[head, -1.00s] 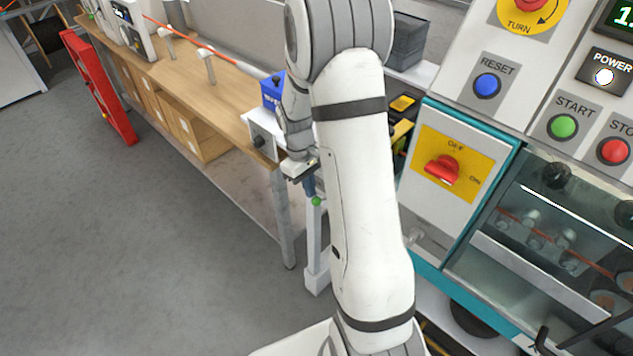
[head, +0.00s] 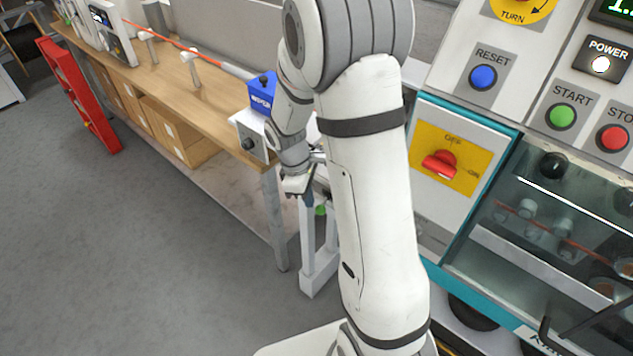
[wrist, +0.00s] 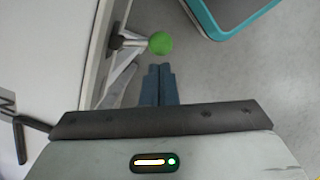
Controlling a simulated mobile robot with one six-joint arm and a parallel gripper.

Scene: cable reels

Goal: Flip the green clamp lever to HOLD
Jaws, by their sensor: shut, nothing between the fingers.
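The green clamp lever shows in the wrist view as a round green knob (wrist: 161,43) on a short metal rod that runs left to a dark pivot on a pale panel. My gripper (wrist: 159,68) is shut and empty, its blue fingertips just below the knob in that picture, with a small gap seen between them. In the head view the green knob (head: 320,210) shows just beneath my gripper (head: 308,200), beside a white post. My arm hides part of the post and panel behind it. No HOLD label is readable.
A wooden bench (head: 200,100) with a blue box (head: 262,93) stands to the left. The machine with a red OFF/ON switch (head: 440,164) and several buttons is to the right. A red rack (head: 82,97) stands at far left. Open grey floor (head: 120,250) lies in front.

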